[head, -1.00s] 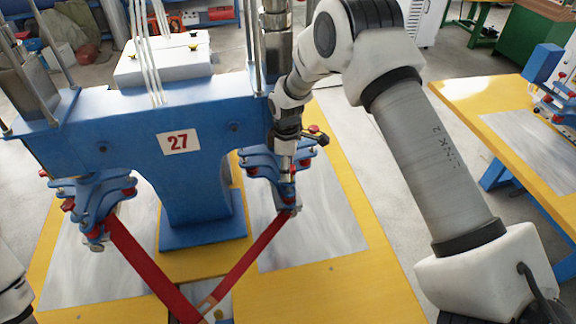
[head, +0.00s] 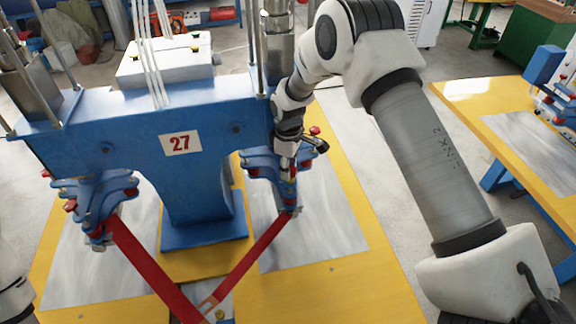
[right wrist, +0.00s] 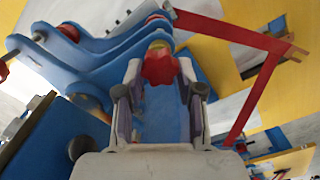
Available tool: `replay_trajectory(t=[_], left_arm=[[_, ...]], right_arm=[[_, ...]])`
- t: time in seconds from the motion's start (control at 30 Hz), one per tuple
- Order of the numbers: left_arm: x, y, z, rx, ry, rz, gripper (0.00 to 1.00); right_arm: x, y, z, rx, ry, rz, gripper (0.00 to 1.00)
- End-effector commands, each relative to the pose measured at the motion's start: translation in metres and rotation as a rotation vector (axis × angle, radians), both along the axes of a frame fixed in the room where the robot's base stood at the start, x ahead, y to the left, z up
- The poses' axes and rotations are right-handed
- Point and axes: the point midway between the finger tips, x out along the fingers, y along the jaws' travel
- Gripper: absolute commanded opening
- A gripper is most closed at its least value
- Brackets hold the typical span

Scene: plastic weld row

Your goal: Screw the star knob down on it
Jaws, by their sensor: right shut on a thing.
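The red star knob (right wrist: 160,66) shows in the right wrist view, between the fingertips of my right gripper (right wrist: 161,72), which is shut on it. The knob sits on the blue clamp head (right wrist: 95,55). In the head view my right gripper (head: 287,163) points down at the right blue clamp head (head: 262,163), and the knob is hidden there. A red frame (head: 255,255) runs down from this clamp head and meets a second red bar near the bottom edge; it also shows in the right wrist view (right wrist: 235,32). My left gripper is not in view.
The blue press (head: 120,125) marked 27 stands on a yellow table (head: 330,290) with grey plates. A left blue clamp head (head: 95,200) carries the other end of the red frame. Another yellow table (head: 460,95) is at the right. The plate right of the clamp is clear.

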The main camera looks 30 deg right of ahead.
Motion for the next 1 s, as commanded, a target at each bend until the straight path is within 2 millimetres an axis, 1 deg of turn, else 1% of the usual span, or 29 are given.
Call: replay_trajectory(t=[0.1,0.4,0.53,0.63,0.83,0.87,0.9,0.93,1.0], left_arm=[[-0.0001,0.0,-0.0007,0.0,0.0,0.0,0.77],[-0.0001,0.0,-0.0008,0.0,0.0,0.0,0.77],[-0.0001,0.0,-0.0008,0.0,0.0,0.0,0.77],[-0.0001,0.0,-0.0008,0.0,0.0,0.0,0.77],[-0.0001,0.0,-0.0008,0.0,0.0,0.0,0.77],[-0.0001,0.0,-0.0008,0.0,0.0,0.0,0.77],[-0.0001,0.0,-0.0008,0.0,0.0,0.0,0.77],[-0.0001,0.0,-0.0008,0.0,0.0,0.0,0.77],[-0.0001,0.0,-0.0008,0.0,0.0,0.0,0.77]], right_arm=[[-0.0008,-0.0014,-0.0014,0.001,0.003,-0.256,0.0],[-0.0004,-0.0048,-0.0024,0.0,0.005,-0.94,0.0],[-0.0002,-0.0062,-0.0027,-0.001,0.005,-1.213,0.0],[-0.0001,-0.0067,-0.0028,-0.001,0.005,-1.321,0.0],[0.0,-0.0066,-0.0028,-0.001,0.005,-1.333,0.0],[0.0,-0.0066,-0.0029,-0.001,0.005,-1.333,0.44],[0.0,-0.0066,-0.0029,-0.001,0.005,-1.332,0.58],[0.0,-0.0066,-0.0028,-0.001,0.004,-1.332,0.6],[0.0002,-0.0066,-0.0026,0.0,0.003,-1.332,0.6]])
